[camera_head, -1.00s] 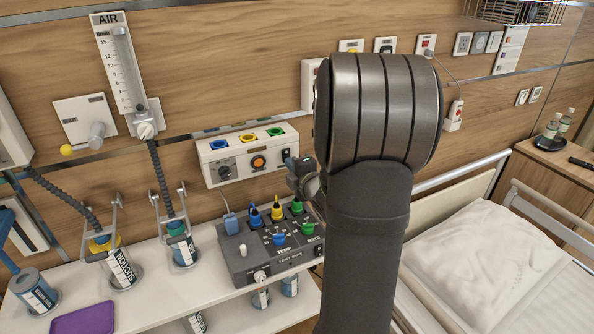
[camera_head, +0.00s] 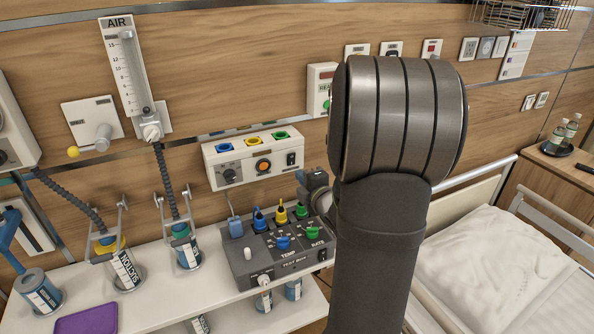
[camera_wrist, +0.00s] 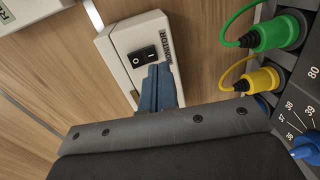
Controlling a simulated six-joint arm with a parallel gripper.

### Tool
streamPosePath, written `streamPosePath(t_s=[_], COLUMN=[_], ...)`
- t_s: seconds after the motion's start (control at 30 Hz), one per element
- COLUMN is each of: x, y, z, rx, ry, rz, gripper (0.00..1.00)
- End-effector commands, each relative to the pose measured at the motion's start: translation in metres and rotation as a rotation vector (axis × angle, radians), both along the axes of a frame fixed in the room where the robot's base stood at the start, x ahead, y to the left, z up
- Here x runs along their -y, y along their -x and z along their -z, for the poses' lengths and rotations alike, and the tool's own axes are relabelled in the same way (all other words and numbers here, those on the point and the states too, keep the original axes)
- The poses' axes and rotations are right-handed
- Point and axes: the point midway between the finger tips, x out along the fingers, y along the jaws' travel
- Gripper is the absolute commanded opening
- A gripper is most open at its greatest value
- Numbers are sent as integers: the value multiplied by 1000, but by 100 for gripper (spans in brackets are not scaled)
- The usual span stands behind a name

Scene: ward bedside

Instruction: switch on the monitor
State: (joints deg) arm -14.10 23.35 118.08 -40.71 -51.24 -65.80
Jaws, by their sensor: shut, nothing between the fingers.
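The monitor box (camera_head: 222,156) is white and fixed to the wall, with blue, yellow and green sockets on top. Its black rocker switch (camera_head: 291,159) is at the right end of its front. In the wrist view the box's face (camera_wrist: 124,38) is lettered MONITOR and the rocker switch (camera_wrist: 142,56) shows its two marks. Which side is pressed in I cannot tell. My gripper (camera_wrist: 160,70) is shut and empty, its blue-grey fingertips close by the switch's edge. Whether they touch it I cannot tell. In the head view my arm partly hides the gripper.
A grey test box (camera_head: 255,272) with knobs and coloured plugs stands on the white shelf (camera_head: 150,300) below the monitor. Suction jars (camera_head: 187,252) stand left; the bed (camera_head: 480,260) is right.

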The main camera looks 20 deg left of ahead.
Motion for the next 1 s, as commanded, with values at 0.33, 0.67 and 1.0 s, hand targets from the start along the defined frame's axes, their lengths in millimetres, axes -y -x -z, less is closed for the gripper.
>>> streamPosePath(t_s=[0.33, 0.67, 1.0], x=[56, 71, 70], y=[55, 71, 70], z=[10, 13, 12], rx=[-1, -1, 0], ry=[0, 1, 1], rz=[4, 0, -1], gripper=[0, 0, 0])
